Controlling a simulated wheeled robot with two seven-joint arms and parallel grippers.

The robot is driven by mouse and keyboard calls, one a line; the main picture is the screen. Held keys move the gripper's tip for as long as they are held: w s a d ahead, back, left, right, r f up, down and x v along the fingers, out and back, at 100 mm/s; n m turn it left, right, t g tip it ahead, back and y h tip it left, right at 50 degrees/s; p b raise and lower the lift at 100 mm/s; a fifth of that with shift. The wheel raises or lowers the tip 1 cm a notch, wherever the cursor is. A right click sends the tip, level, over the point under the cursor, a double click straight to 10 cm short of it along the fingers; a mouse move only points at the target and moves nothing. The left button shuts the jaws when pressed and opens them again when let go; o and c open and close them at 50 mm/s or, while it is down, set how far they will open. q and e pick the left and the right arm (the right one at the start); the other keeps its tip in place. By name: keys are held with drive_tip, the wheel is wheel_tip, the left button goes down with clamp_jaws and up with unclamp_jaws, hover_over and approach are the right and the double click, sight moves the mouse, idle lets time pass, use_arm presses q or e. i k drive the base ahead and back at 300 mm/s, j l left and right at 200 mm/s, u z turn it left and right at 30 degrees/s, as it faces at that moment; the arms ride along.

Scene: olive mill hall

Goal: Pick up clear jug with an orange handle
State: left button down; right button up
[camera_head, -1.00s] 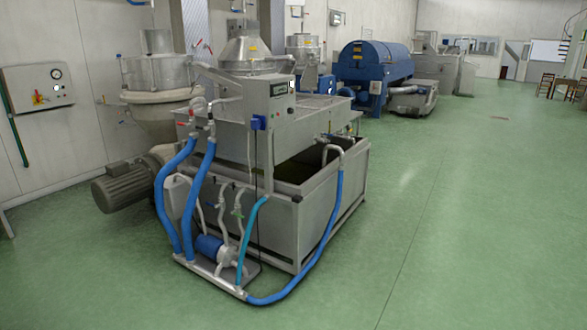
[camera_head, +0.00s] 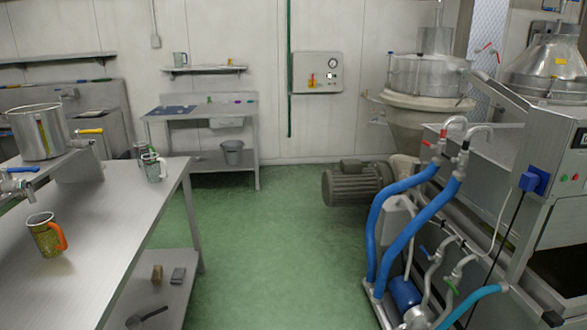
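A clear jug with an orange handle (camera_head: 46,236) stands upright on the steel table (camera_head: 105,255) at the left, near its front. The jug looks partly filled with something yellow-green, and its handle points right. Other jugs (camera_head: 153,167) stand further back on the same table, near its right edge; their handles are hard to make out. Neither of my grippers is in view.
A steel pot (camera_head: 38,131) and taps (camera_head: 18,182) sit at the table's left. A lower shelf (camera_head: 165,300) holds small items. Green floor (camera_head: 255,250) is clear between the table and the machine with blue hoses (camera_head: 410,220) at right. A wall bench (camera_head: 200,110) stands behind.

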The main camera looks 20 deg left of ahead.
sight(50, 238)
drive_tip(key=i+j+u, duration=0.15)
drive_tip(key=i+u, duration=0.65)
drive_tip(key=i+l+u, duration=0.15)
drive_tip(key=i+u, duration=0.25)
drive_tip(key=i+l+u, duration=0.25)
drive_tip(key=i+u, duration=0.3)
drive_tip(key=u, duration=0.3)
drive_tip(key=i+l+u, duration=0.1)
drive_tip(key=u, duration=0.3)
drive_tip(key=i+l+u, duration=0.15)
drive_tip(key=u, duration=0.3)
drive_tip(key=i+l+u, duration=0.15)
drive_tip(key=u, duration=0.3)
drive_tip(key=l+u, duration=0.25)
drive_tip(key=u, duration=0.2)
drive_tip(key=i+l+u, duration=0.1)
drive_tip(key=l+u, duration=0.3)
drive_tip(key=i+l+u, duration=0.15)
drive_tip(key=u, duration=0.2)
drive_tip(key=i+l+u, duration=0.1)
drive_tip(key=u, duration=0.25)
